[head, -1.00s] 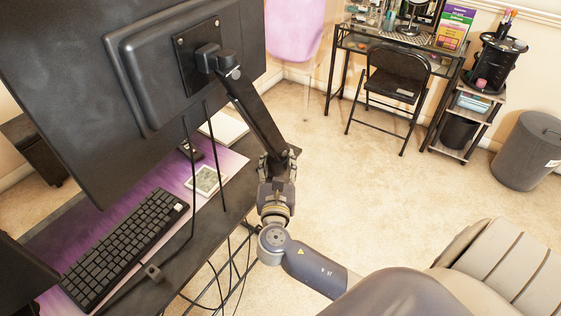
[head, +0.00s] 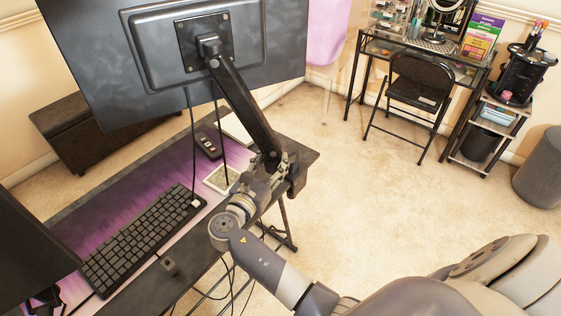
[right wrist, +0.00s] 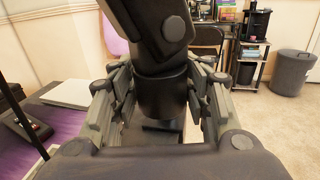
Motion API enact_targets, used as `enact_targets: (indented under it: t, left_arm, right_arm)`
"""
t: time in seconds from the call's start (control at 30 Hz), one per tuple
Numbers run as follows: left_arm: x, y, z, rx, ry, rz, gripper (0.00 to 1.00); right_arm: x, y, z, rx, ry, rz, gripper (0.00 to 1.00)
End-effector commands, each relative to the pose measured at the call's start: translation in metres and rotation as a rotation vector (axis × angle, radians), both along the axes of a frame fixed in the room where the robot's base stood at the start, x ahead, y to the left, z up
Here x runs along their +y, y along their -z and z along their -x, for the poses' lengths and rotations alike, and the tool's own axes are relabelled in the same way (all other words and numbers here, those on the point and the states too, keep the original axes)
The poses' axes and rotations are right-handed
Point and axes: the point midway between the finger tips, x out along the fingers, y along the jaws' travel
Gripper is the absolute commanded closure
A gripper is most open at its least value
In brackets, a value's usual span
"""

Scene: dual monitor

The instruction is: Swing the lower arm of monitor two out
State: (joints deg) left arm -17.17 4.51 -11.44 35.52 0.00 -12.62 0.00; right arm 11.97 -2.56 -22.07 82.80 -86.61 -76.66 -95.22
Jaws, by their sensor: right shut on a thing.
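Monitor two (head: 110,75) shows its dark back in the head view, above the desk. A square plate joins it to a black monitor arm (head: 240,105) that slopes down to the right. My right gripper (head: 273,165) is at this arm's lower end, by the desk's right end. In the right wrist view, my right gripper (right wrist: 165,100) has its fingers on both sides of the black round joint (right wrist: 165,92) below the sloping link (right wrist: 155,35), shut on it. The lower arm is largely hidden behind my gripper and cannot be told apart clearly. My left gripper is not in view.
The desk (head: 305,152) holds a keyboard (head: 145,235), a purple mat and small devices. Another monitor (head: 30,245) stands at lower left. Cables hang below the desk. A folding chair (head: 420,85), a shelf cart and a bin (head: 540,170) stand beyond open carpet (head: 360,190).

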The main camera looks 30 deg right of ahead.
Motion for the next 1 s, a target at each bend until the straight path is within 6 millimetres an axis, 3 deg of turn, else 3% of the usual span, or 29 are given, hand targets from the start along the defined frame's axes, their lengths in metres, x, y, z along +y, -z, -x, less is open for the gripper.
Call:
enact_targets:
  t: [0.03,0.6,0.63,0.7,1.0]
  left_arm:
    - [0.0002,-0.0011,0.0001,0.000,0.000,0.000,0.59]
    - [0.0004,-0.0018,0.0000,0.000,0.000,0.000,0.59]
    - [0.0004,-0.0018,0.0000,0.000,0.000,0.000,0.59]
    - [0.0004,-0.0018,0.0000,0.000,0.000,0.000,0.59]
    - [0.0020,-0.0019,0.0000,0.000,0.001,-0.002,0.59]
  right_arm:
    - [0.0100,-0.0016,-0.0062,-0.004,-0.026,-0.007,1.00]
    - [0.0121,-0.0012,-0.0104,-0.005,-0.026,-0.007,1.00]
    - [0.0121,-0.0011,-0.0104,-0.005,-0.026,-0.007,0.56]
    - [0.0121,-0.0011,-0.0102,-0.005,-0.025,-0.007,0.40]
    - [0.0095,-0.0011,-0.0093,-0.004,-0.020,-0.004,0.40]
